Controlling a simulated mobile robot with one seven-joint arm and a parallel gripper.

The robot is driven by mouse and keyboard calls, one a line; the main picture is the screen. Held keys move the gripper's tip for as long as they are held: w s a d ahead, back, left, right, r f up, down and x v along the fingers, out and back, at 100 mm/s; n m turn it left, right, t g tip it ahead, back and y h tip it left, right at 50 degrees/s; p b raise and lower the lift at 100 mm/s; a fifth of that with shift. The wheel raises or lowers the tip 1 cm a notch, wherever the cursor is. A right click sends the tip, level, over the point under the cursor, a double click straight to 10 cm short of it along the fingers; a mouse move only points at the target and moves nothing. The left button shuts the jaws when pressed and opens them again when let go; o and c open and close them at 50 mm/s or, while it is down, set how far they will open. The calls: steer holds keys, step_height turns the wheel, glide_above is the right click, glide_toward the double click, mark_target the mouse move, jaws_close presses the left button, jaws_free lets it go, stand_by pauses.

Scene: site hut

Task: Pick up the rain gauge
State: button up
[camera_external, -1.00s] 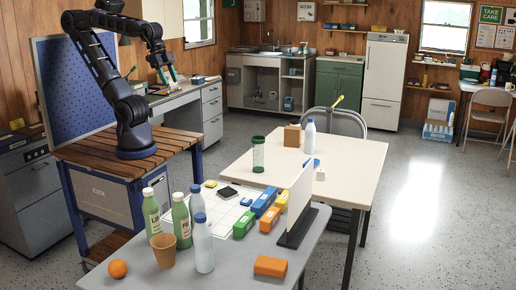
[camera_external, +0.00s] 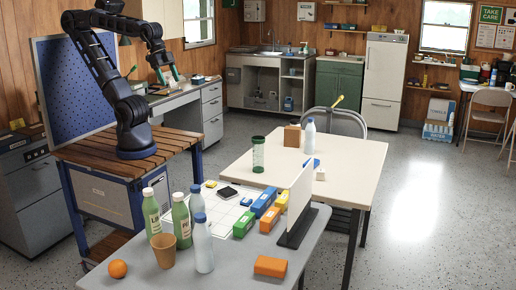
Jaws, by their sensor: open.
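A clear cylinder with a green rim and green base, which looks like the rain gauge (camera_external: 258,154), stands upright on the near left part of the cream table. Nothing touches it. My gripper (camera_external: 172,80) hangs open and empty at the upper left, well above and to the left of the cylinder, with the grey counter behind it in the picture. The fingers are small in this view.
The grey table in front holds green bottles (camera_external: 181,221), a blue-capped bottle (camera_external: 203,247), a tan cup (camera_external: 163,251), an orange (camera_external: 118,268) and coloured blocks (camera_external: 262,204). An upright white panel (camera_external: 299,205) stands at its right. A bottle (camera_external: 309,137) stands farther back.

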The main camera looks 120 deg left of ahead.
steer(key=m+g, duration=0.5)
steer(key=m, duration=1.8)
glide_above(258, 143)
steer(key=a, duration=0.3)
step_height(258, 143, down, 23)
steer(key=shift+s+d+f, duration=0.1)
steer(key=shift+s+f, duration=0.05)
steer(key=shift+f, duration=1.7)
steer(key=shift+s+d+f, duration=0.1)
steer(key=shift+s+f, duration=0.1)
steer(key=shift+f, duration=1.6)
steer(key=shift+s+d+f, duration=0.1)
steer(key=shift+s+f, duration=0.05)
steer(key=shift+f, duration=1.7)
steer(key=c, duration=1.2)
steer(key=shift+r, duration=0.1)
